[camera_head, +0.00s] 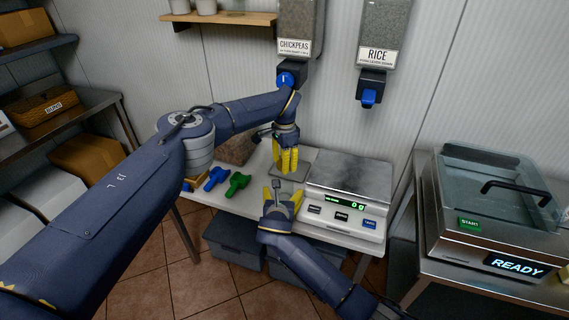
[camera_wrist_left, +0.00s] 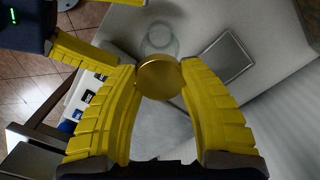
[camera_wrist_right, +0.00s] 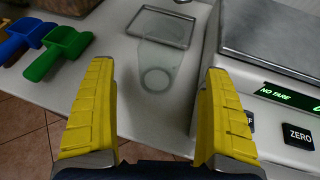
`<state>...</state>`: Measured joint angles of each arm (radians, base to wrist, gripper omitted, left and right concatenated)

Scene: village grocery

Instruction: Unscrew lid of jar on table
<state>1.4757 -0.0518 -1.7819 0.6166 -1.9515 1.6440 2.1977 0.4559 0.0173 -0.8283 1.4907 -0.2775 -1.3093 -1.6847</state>
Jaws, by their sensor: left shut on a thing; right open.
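My left gripper (camera_head: 286,160) is shut on a round gold lid (camera_wrist_left: 160,77), which sits between its yellow fingertips. A clear glass jar (camera_wrist_right: 157,62) stands on the white table (camera_wrist_right: 130,105). It shows no lid in the right wrist view, and appears beyond the lid in the left wrist view (camera_wrist_left: 160,37). In the head view the jar is hard to make out. My right gripper (camera_head: 284,200) is open, its fingers spread wide, with the jar ahead of the gap between them; I see no contact.
A metal tray (camera_wrist_right: 160,25) lies behind the jar. A scale (camera_head: 345,207) stands to the right. Green (camera_head: 237,183) and blue (camera_head: 215,178) scoops lie to the left. Chickpea (camera_head: 297,30) and rice (camera_head: 383,35) dispensers hang above.

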